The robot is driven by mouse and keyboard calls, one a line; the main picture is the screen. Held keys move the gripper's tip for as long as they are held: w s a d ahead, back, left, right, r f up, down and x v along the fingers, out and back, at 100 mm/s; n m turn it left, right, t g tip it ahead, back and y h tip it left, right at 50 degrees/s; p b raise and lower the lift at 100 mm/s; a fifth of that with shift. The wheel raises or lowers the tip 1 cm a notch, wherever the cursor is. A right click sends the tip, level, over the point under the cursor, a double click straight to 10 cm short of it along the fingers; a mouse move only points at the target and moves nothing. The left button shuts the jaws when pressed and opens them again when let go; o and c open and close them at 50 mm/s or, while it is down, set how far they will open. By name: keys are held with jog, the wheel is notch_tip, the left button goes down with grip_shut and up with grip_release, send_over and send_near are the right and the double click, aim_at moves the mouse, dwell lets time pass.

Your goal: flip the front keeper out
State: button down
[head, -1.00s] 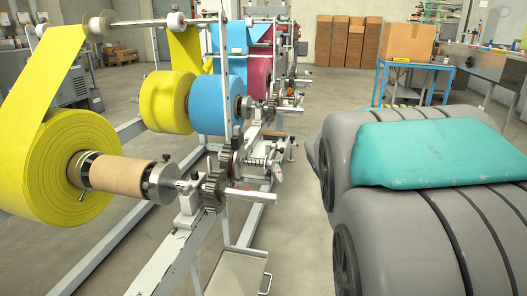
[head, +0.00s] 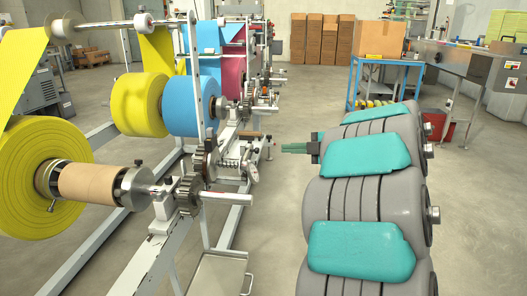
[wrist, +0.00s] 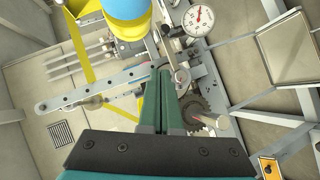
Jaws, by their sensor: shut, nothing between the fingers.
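My gripper (head: 296,148) is shut and empty in the head view, pointing left towards the unwind stand with a gap between. In the wrist view its green fingers (wrist: 163,100) lie together, over the stand in the picture. The nearest shaft support (head: 165,212) carries a toothed gear (head: 188,195) and a pale shaft end (head: 240,198). I cannot make out clearly which small part there is the front keeper, or how it stands. In the wrist view a gear (wrist: 194,112) and a metal lever-like part (wrist: 182,78) show beside the fingertips; contact cannot be told.
Yellow (head: 40,180) and blue (head: 192,105) rolls hang on the stand's shafts. In the wrist view a round gauge (wrist: 197,18) and a perforated bar (wrist: 85,94) are near the fingers. A blue table (head: 385,70) stands behind my arm. Floor is open between stand and arm.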

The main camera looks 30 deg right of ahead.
jog(key=shift+s+a+f, duration=0.15)
jog(key=shift+s+f, duration=0.05)
send_near(252, 151)
jog(key=w+a, duration=0.3)
jog(key=shift+w+d+f+p, duration=0.35)
jog(key=shift+w+d+f, duration=0.25)
jog(key=shift+f, duration=0.15)
jog(key=shift+w, duration=0.1)
